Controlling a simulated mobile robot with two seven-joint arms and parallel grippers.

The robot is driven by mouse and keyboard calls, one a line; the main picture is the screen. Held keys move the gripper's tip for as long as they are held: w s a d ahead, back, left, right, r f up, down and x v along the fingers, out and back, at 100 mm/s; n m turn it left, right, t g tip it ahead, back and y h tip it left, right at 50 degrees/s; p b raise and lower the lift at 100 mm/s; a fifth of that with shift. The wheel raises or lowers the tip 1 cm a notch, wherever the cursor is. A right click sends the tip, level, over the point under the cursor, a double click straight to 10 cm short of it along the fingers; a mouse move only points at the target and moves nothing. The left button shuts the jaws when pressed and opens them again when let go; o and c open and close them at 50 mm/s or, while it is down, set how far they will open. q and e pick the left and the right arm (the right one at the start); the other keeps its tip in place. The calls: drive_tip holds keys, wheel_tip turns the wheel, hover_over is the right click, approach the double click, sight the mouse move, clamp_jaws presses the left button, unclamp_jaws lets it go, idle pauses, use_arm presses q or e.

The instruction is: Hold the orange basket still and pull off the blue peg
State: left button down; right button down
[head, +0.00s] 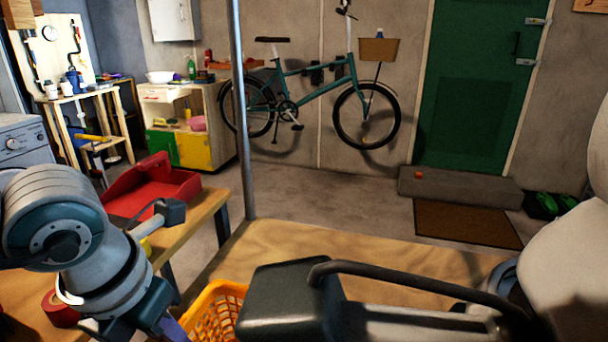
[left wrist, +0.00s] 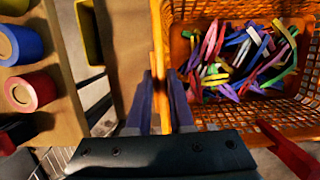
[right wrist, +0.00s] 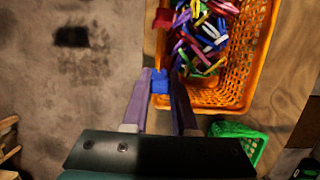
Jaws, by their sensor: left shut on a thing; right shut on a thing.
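The orange basket (head: 217,312) stands at the bottom of the head view, partly hidden by my arms. In the left wrist view the basket (left wrist: 240,118) holds many coloured pegs (left wrist: 240,60). My left gripper (left wrist: 160,80) is shut on the basket's rim, one finger on each side of the wall. In the right wrist view the blue peg (right wrist: 160,82) is between the fingers of my right gripper (right wrist: 162,76), which is shut on it beside the rim of the basket (right wrist: 258,50). In the head view the right fingertips are hidden.
A green basket (right wrist: 243,137) shows at the lower right of the right wrist view. A red tool tray (head: 150,187) is on the wooden bench, and a metal post (head: 240,110) stands behind.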

drive_tip(key=shift+a+v, duration=0.2)
drive_tip(key=shift+v, duration=0.75)
drive_tip(key=shift+a+v, duration=0.25)
drive_tip(key=shift+v, duration=0.7)
drive_tip(key=shift+w+r, duration=0.1)
use_arm(q)
drive_tip(key=c, duration=0.7)
unclamp_jaws()
